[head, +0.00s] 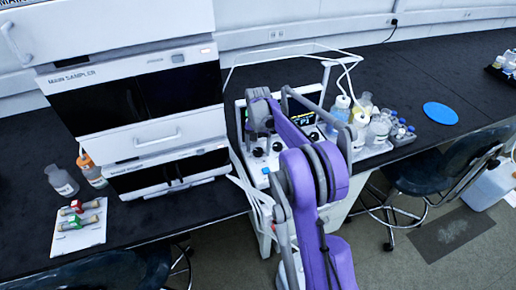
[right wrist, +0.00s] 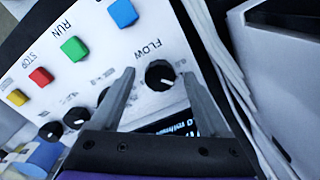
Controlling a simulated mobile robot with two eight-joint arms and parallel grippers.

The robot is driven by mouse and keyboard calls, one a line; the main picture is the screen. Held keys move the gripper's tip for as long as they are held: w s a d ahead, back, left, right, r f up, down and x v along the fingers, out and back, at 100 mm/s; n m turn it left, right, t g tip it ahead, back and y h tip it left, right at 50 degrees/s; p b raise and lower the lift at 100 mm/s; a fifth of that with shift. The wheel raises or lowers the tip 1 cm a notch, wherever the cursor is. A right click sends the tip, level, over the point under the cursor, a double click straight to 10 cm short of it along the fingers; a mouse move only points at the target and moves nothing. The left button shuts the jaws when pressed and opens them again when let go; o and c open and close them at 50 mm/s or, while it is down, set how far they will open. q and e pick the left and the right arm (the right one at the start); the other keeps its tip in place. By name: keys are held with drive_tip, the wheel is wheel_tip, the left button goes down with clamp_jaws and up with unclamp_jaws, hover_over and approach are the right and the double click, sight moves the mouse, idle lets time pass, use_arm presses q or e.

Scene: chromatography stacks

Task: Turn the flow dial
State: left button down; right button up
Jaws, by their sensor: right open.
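The flow dial (right wrist: 160,75) is a round black knob with a pale pointer mark, on a white panel beside the printed word FLOW in the right wrist view. My right gripper (right wrist: 159,72) is open, with one grey finger on each side of the dial. Gaps show between the fingers and the dial, and I see no contact. In the head view my purple right arm reaches over the white instrument (head: 262,172) and covers part of its panel, so I cannot pick out the flow dial there. My left gripper is not in view.
Blue (right wrist: 123,13), green (right wrist: 74,48) and red (right wrist: 41,77) buttons and smaller black knobs (right wrist: 76,117) sit near the dial. A display (right wrist: 172,124) lies close by. Bottles (head: 378,130) stand right of the instrument, and the sampler stack (head: 135,65) rises left.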

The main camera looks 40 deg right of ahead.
clamp_jaws()
idle(0.4)
drive_tip(key=shift+n, duration=0.3)
drive_tip(key=n, duration=0.3)
drive_tip(key=shift+n+b, duration=0.35)
drive_tip(key=shift+n, duration=1.85)
unclamp_jaws()
